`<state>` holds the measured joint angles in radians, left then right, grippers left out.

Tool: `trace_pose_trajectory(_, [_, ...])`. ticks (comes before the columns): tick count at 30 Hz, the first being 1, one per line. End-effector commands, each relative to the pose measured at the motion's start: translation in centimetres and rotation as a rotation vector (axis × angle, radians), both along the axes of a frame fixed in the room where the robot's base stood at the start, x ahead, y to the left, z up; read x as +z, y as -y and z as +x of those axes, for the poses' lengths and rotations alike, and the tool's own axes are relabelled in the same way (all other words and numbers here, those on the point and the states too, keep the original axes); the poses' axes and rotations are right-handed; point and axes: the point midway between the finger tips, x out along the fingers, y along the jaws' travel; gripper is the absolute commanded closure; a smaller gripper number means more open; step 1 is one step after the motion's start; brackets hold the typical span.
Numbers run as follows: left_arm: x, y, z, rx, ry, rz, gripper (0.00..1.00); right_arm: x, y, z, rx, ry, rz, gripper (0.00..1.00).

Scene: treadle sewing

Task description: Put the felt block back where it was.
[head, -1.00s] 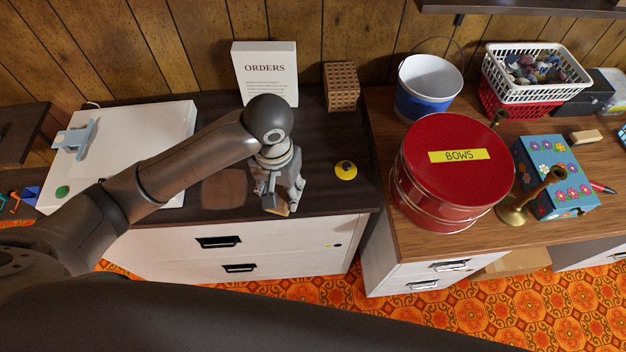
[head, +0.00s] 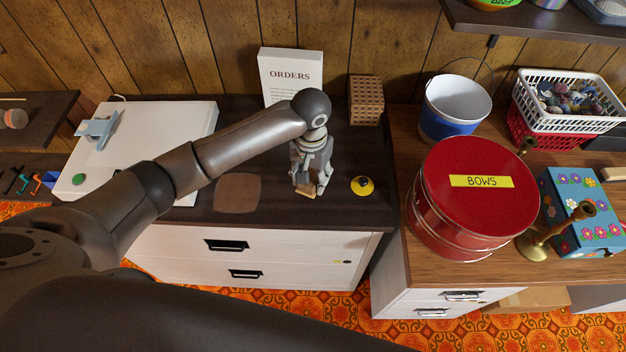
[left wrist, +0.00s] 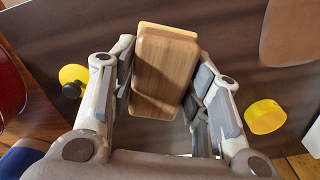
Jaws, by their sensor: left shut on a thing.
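My left gripper (head: 310,188) is shut on the felt block, holding it over the dark cabinet top (head: 335,212). In the left wrist view the block (left wrist: 163,70) is a rounded wooden piece between the fingers (left wrist: 165,85); I cannot make out its felt face. In the head view only a small tan end of the block (head: 305,191) shows below the fingers. A brown square patch (head: 238,193) lies bare on the cabinet top, left of the gripper. It also shows at the upper right of the left wrist view (left wrist: 292,32). My right gripper is out of view.
A yellow round thing with a dark knob (head: 362,186) stands right of the gripper. A yellow ring-like thing (left wrist: 265,117) shows in the left wrist view. The ORDERS sign (head: 290,75) and a lattice box (head: 365,100) stand behind. A red BOWS tin (head: 470,205) is further right.

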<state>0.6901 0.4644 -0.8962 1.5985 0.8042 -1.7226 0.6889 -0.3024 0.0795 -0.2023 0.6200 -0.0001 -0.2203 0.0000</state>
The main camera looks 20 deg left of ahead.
Motion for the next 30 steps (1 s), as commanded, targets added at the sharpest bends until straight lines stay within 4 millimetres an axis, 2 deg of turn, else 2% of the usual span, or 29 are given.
trace_pose_trajectory(3, [-1.2,0.0,1.1,0.001,0.001,0.0,0.78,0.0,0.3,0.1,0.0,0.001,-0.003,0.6])
trace_pose_trajectory(11, [-2.6,-0.1,2.2,0.0,0.0,0.001,0.78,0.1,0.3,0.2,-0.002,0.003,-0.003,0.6])
trace_pose_trajectory(17, [-5.3,-0.2,2.1,0.0,0.0,0.001,0.78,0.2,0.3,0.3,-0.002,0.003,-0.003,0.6])
trace_pose_trajectory(29, [-5.8,-0.2,2.0,0.0,0.001,0.0,0.78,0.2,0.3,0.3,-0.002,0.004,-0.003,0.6])
trace_pose_trajectory(30, [-5.8,-0.2,2.1,-0.001,0.002,0.001,0.52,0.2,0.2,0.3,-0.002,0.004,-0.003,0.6])
